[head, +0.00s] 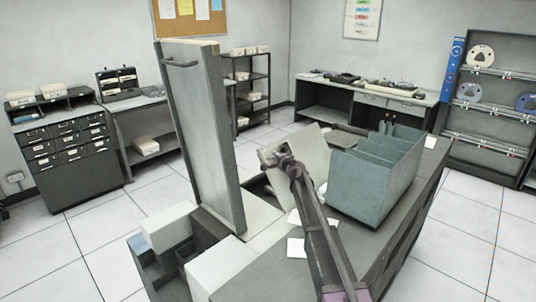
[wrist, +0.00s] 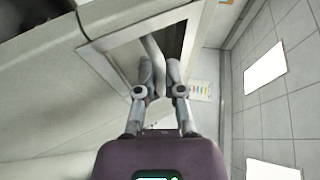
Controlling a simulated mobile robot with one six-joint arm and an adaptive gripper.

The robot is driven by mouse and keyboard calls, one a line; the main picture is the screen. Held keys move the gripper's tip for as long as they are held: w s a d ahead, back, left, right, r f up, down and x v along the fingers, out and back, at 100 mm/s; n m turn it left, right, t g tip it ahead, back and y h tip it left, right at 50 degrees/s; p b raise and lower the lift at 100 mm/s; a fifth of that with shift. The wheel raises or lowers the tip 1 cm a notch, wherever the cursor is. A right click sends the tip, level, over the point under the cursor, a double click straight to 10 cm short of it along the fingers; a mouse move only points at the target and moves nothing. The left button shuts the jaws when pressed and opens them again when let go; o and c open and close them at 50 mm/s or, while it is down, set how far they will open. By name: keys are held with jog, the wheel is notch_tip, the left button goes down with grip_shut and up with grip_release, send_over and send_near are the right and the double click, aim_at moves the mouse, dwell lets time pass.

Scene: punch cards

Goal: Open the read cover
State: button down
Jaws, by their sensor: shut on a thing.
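A pale panel (head: 304,160), which looks like the read cover, stands tilted on the grey machine (head: 260,276) in the head view. No label on it can be read. My gripper (head: 275,157) is at the panel's upper left edge. In the wrist view my gripper (wrist: 158,76) has its fingers shut around a curved grey handle (wrist: 152,48) beside a framed opening. The fingers hide part of the handle. My arm hides part of the panel's lower right side in the head view.
A tall upright grey panel (head: 212,140) with a handle stands left of my gripper. A blue-green divided bin (head: 362,188) stands close on the right. White cards (head: 296,248) lie on the machine top. Shelves and desks line the walls, with open floor between.

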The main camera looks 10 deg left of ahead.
jog(key=s+d+r+t+y, duration=0.1)
jog(key=s+d+r, duration=0.1)
jog(key=s+d, duration=0.3)
jog(key=shift+s+d+r, duration=0.15)
jog(key=shift+d+r, duration=0.2)
jog(key=shift+d, duration=0.35)
jog(key=c, duration=1)
grip_release()
jog(key=shift+w+a, duration=0.1)
jog(key=shift+w, duration=0.1)
